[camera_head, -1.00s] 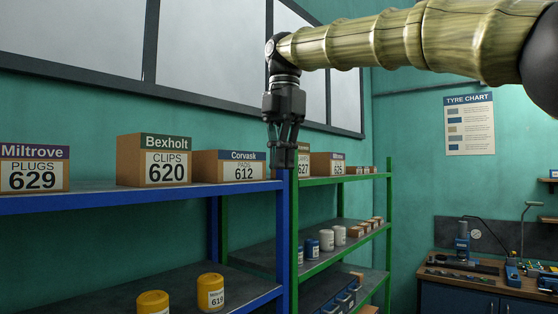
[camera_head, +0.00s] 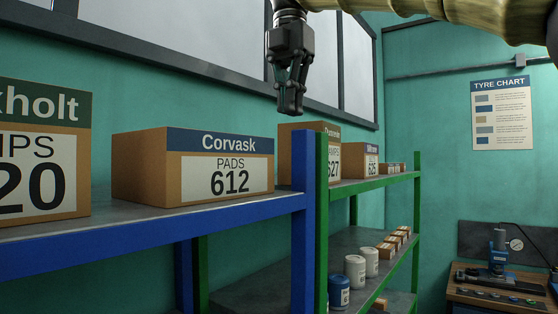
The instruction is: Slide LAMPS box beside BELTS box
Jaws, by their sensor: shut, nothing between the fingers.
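My gripper (camera_head: 291,108) hangs shut and empty, fingers down, near the top middle of the view. In the picture it is just above the box numbered 627 (camera_head: 298,143), apart from it. This brown box stands on the green shelf's top, partly hidden by the blue and green posts; its label seems to end in "AMPS". A second brown box, numbered 625 (camera_head: 361,161), stands to its right; its small lettering is too small to read, so I cannot tell whether it is BELTS. A gap in depth between these two boxes is hard to judge.
The PADS 612 box (camera_head: 150,170) and a cut-off 620 box (camera_head: 45,150) stand on the blue shelf (camera_head: 140,235) at left. Posts of the blue and green shelves rise side by side. Small boxes (camera_head: 393,169) lie further along the green top. A workbench (camera_head: 500,297) is at right.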

